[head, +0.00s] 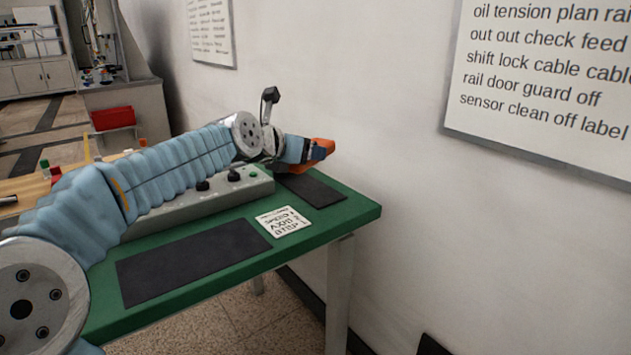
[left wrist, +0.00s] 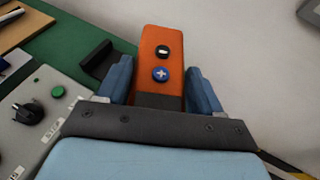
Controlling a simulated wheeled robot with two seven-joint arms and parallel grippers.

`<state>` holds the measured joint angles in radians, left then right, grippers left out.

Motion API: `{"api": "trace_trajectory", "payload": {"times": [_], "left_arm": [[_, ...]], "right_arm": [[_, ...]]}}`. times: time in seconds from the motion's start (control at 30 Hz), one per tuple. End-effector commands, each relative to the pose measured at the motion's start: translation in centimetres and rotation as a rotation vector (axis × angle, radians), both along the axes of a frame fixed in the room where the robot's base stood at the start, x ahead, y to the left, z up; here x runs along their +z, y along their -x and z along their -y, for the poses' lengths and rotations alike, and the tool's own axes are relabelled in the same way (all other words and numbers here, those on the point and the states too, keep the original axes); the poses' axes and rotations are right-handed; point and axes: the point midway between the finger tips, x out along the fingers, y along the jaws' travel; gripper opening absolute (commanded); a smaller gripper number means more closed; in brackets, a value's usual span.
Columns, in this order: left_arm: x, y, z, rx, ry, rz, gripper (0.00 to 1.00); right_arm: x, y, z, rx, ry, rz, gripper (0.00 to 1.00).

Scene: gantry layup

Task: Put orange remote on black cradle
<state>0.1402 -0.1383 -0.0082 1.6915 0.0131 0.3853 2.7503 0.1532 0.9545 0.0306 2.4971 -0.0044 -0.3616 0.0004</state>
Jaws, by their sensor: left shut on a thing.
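The orange remote (head: 320,151) is held between the blue fingers of my left gripper (head: 304,152), over the far right end of the green table. In the left wrist view the remote (left wrist: 163,48) points away from the gripper (left wrist: 165,88) and shows a black button and a blue button with a plus. A black block-like piece with a raised edge (left wrist: 98,58), seemingly the black cradle, stands on the green table left of the remote. It is partly hidden by the left finger. I cannot make it out in the head view. My right gripper is not in view.
A grey control box (head: 250,185) with black knobs and a green button stands on the green table (head: 359,210). Two dark mats (head: 195,258) (head: 313,188) and a printed card (head: 283,221) lie in front. The wall is close behind.

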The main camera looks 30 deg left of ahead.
Motion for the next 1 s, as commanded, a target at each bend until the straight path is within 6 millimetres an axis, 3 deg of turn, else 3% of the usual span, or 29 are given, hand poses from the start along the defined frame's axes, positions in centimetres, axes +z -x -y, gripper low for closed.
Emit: {"api": "trace_trajectory", "payload": {"times": [0.1, 0.2, 0.33, 0.53, 0.73, 1.0], "left_arm": [[-2.2, -3.0, -1.6, 0.0, 0.0, -0.001, 0.19], [-4.5, -4.3, -2.5, 0.0, 0.001, 0.0, 0.19], [-5.9, -5.5, -3.2, 0.0, 0.0, 0.001, 0.19], [-7.0, -6.3, -3.7, 0.001, 0.0, 0.001, 0.19], [-10.2, -6.6, -3.9, 0.001, 0.0, 0.002, 0.19], [-10.1, -6.6, -3.8, -0.001, -0.001, 0.003, 0.19]], "right_arm": [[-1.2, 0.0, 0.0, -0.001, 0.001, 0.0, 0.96], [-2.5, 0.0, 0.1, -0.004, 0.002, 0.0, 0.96], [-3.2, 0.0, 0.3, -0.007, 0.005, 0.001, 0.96], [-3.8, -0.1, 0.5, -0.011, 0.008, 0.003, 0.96], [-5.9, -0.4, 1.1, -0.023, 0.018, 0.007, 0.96], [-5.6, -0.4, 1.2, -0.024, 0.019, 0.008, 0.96]]}}
